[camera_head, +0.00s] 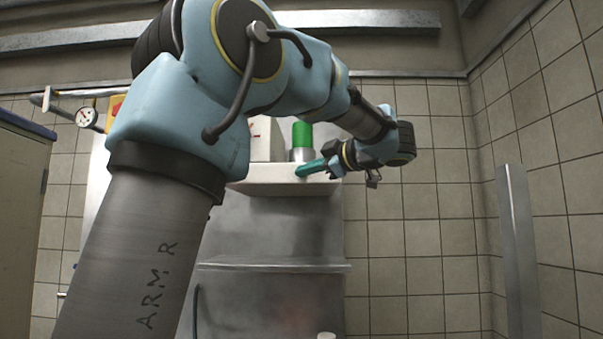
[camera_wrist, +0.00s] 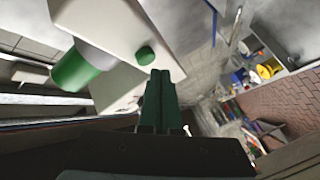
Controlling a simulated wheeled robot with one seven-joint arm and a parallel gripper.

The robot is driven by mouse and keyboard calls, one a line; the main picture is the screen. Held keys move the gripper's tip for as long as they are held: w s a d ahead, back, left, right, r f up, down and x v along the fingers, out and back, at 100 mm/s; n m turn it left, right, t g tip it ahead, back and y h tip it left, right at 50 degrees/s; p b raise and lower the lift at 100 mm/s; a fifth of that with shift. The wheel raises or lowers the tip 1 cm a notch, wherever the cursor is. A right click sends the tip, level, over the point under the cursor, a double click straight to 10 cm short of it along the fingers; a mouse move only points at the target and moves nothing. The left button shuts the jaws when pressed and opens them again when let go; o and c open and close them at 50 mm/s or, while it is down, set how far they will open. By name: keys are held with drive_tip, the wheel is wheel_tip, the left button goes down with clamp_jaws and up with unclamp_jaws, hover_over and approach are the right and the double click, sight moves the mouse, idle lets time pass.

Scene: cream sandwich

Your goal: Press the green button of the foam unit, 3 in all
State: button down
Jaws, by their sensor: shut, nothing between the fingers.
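The foam unit is a white box, partly hidden behind my arm in the head view (camera_head: 261,138), and its white face fills the top of the wrist view (camera_wrist: 105,22). Its round green button (camera_wrist: 145,56) shows in the wrist view, just beyond my fingertips. My gripper (camera_wrist: 160,74) is shut and empty, its teal fingers side by side. The tips look close to the button; I cannot tell whether they touch it. In the head view my gripper (camera_head: 302,170) is in front of the white ledge. The button is not distinguishable there.
A metal shelf (camera_head: 270,265) is below, and a metal post (camera_head: 517,250) stands right. Coloured items (camera_wrist: 265,72) lie on a distant shelf.

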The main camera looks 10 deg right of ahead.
idle(0.4)
drive_tip(key=shift+w, duration=0.4)
drive_tip(key=shift+w+d+p, duration=0.15)
drive_tip(key=shift+w+p, duration=0.3)
drive_tip(key=shift+p, duration=0.1)
idle(0.5)
idle(0.3)
drive_tip(key=shift+s+b, duration=0.35)
drive_tip(key=shift+s, duration=0.5)
drive_tip(key=s+b, duration=0.1)
drive_tip(key=s, duration=0.1)
drive_tip(key=s+a, duration=0.1)
drive_tip(key=s, duration=0.2)
drive_tip(key=shift+a+b, duration=0.1)
drive_tip(key=shift+b, duration=0.25)
idle(2.2)
